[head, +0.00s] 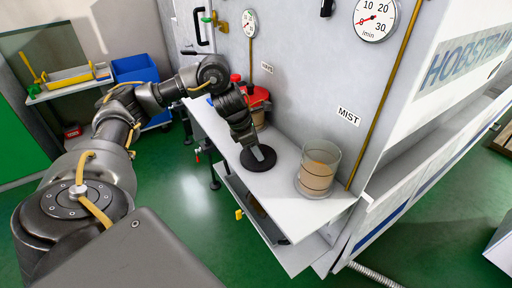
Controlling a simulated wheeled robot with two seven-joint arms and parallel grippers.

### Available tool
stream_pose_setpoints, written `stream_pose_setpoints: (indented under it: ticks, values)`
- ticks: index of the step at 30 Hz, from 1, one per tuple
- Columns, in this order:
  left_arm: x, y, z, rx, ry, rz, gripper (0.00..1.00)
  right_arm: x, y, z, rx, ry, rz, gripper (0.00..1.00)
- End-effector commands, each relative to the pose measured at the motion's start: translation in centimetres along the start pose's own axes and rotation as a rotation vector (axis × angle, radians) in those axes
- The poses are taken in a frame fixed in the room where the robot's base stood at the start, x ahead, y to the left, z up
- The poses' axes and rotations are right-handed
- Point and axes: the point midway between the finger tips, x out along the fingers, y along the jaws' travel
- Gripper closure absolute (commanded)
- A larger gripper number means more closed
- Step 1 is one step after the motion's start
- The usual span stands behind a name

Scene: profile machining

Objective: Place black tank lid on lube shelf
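The black tank lid (259,164) is a flat round disc. It lies on or just above the white lube shelf (285,205), left of the clear tank. My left gripper (258,152) points down at the middle of the lid, with its tips at the lid's centre. The fingers are small and partly hidden by the wrist, so I cannot tell whether they grip the lid or stand open around its middle. My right gripper is not in view.
An open clear tank (318,168) with amber liquid stands on the shelf under the MIST label (348,116). A red-topped container (257,98) stands farther back, behind my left wrist. The machine wall (300,80) closes off the shelf's back. A lower shelf (290,250) sits below.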

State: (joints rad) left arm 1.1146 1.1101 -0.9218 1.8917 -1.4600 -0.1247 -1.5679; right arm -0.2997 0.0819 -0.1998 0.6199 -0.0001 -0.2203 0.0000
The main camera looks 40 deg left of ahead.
Motion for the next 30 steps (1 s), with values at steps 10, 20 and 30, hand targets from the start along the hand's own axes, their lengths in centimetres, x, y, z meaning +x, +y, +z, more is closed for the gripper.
stream_pose_setpoints:
  ticks: [10,20,30]
  values:
    - [-0.6,0.0,0.2,0.000,0.000,0.001,0.57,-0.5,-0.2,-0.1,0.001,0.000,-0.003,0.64]
    - [-7.1,0.1,0.3,0.001,-0.003,0.005,0.57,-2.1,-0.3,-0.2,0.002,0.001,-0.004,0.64]
    - [-11.9,0.0,0.2,0.001,-0.001,0.001,0.57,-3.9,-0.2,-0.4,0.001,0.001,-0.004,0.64]
